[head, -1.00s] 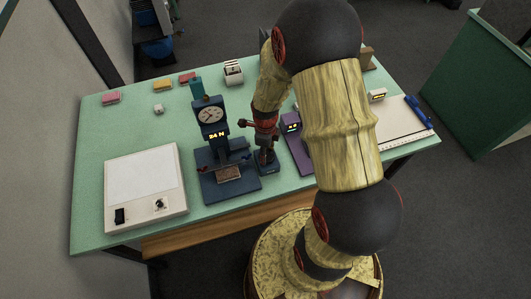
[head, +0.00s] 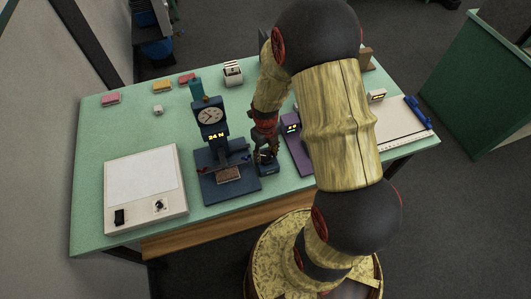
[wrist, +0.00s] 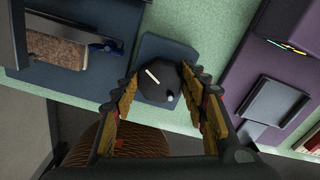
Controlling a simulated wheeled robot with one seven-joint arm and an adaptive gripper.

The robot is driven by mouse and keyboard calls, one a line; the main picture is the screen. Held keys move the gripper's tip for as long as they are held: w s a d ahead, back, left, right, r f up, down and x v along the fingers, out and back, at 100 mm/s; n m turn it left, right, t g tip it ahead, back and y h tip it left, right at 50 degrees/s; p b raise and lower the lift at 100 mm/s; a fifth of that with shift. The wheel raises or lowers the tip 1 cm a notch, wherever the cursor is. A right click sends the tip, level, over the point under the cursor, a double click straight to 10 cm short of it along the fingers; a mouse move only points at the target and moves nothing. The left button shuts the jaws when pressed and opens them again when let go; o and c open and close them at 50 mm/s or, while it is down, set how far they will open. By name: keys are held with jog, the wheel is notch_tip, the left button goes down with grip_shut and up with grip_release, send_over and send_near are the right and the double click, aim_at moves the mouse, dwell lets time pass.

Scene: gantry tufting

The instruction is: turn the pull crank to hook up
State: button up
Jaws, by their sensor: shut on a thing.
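The pull crank shows in the wrist view as a dark round knob (wrist: 158,84) with a white pointer line, on a small blue base plate (wrist: 158,45). The line slants from upper left to lower right. My gripper (wrist: 160,82) has one finger on each side of the knob and is shut on it. In the head view my gripper (head: 266,150) is down at the small blue base (head: 268,170), and the knob is mostly hidden by it. Left of it stands the blue test stand (head: 213,160) with a round dial (head: 211,116) and a display reading 24 N.
A brown tufted sample (wrist: 55,50) lies on the stand's base. A purple device (head: 297,150) stands close on the right. A white panel box (head: 146,188) is at the left, a clipboard (head: 400,122) at the right.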

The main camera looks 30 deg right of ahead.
aim_at(266, 155)
dwell(0.4)
jog(key=o, duration=1.1)
jog(key=shift+o, duration=0.2)
notch_tip(266, 155, up, 12)
dwell(0.4)
